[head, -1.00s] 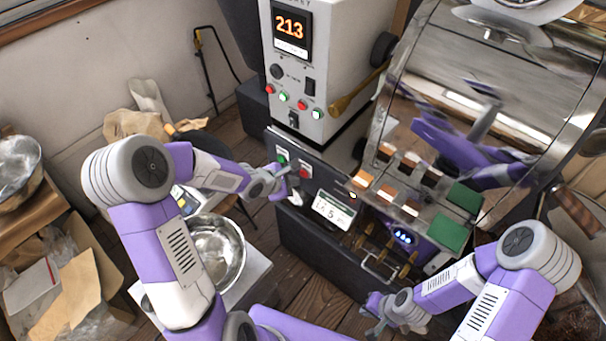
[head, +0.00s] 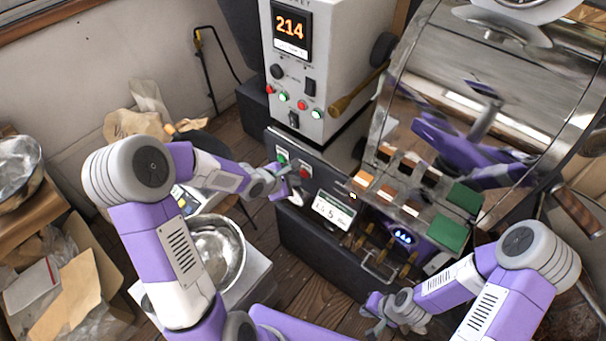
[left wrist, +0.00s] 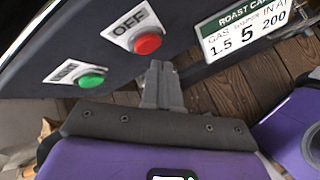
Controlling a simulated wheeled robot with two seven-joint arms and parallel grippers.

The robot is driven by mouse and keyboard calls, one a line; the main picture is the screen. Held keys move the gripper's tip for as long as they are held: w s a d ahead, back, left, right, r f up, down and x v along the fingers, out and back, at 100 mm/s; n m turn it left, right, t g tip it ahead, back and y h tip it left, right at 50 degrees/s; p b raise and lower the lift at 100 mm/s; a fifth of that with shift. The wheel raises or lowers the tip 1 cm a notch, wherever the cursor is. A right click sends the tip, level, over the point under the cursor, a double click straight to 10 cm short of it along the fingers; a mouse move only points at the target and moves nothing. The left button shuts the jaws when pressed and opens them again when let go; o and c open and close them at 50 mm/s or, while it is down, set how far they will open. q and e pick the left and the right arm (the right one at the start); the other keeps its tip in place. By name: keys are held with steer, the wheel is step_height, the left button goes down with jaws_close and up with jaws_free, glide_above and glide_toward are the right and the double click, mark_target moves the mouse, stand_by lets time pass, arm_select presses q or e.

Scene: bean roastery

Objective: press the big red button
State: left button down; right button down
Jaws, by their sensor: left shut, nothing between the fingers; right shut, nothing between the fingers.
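The big red button (left wrist: 147,43) sits on a white plate marked OFF on a dark panel in the left wrist view. It also shows in the head view (head: 304,173), low on the roaster's front. My left gripper (left wrist: 158,68) is shut and empty, its fingertips just below the red button in the left wrist view. A small gap seems to show between them; I cannot tell the depth. In the head view the left gripper (head: 292,182) is beside the button. My right gripper (head: 374,325) is shut and empty at the lower middle, away from the button.
A green button (left wrist: 92,80) on a white plate is left of the red one. A roast card (left wrist: 243,27) is to the right. A control cabinet (head: 325,60) with small red and green lamps stands above. A steel bowl (head: 218,250) is below my left arm.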

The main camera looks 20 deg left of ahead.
arm_select(q)
steer(key=shift+w+d, duration=0.15)
steer(key=shift+w, duration=0.2)
steer(key=shift+w+d+p, duration=0.15)
steer(key=shift+w+p, duration=0.15)
steer(key=shift+w, duration=0.1)
stand_by(0.6)
stand_by(0.3)
steer(key=shift+s+a+p, duration=0.3)
steer(key=shift+s+p, duration=0.15)
steer(key=shift+s, duration=0.35)
steer(key=s+p, duration=0.1)
steer(key=s+a, duration=0.1)
steer(key=s, duration=0.1)
steer(key=s+p, duration=0.1)
steer(key=shift+s+a+p, duration=0.3)
steer(key=shift+s+p, duration=0.05)
stand_by(0.5)
